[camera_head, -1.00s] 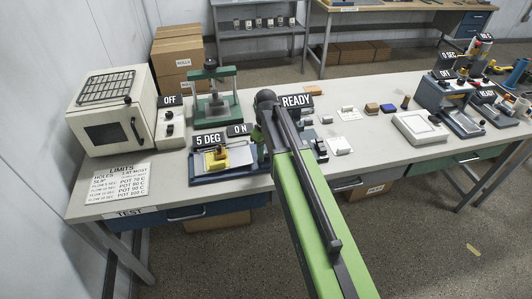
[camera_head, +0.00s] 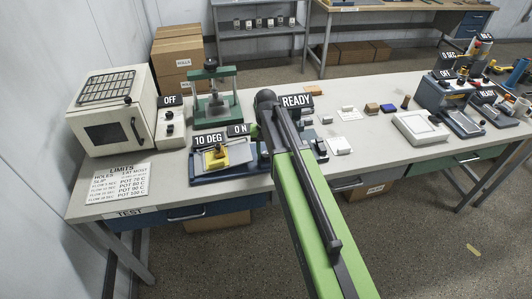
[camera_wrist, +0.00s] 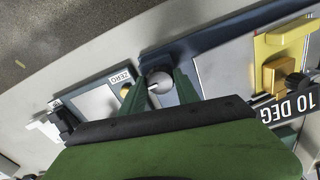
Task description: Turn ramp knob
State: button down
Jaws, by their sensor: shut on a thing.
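The ramp device has a blue base (camera_head: 205,180) and a plate with a yellow block (camera_head: 214,160) on it. Its sign (camera_head: 208,139) reads 10 DEG. The plate looks tilted. In the wrist view the round ramp knob (camera_wrist: 159,80) sits at the end of the blue base, with a pale mark on its face. My gripper (camera_wrist: 160,88) is shut on the knob, one green finger on each side. In the head view my arm hides the gripper and the knob. The yellow block also shows in the wrist view (camera_wrist: 285,50).
A unit labelled ZERO (camera_wrist: 121,77) lies close beside the gripper. A green press (camera_head: 213,100), a switch box (camera_head: 171,125) and a white oven (camera_head: 113,115) stand behind and left of the ramp. A limits card (camera_head: 118,184) lies at the front left.

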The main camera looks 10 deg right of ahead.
aim_at(266, 154)
jog(key=shift+m, duration=0.8)
jog(key=c, duration=0.9)
grip_release()
jog(key=shift+r, duration=0.1)
notch_tip(266, 154, up, 17)
jog(key=p, duration=1.7)
jog(key=shift+r, duration=0.1)
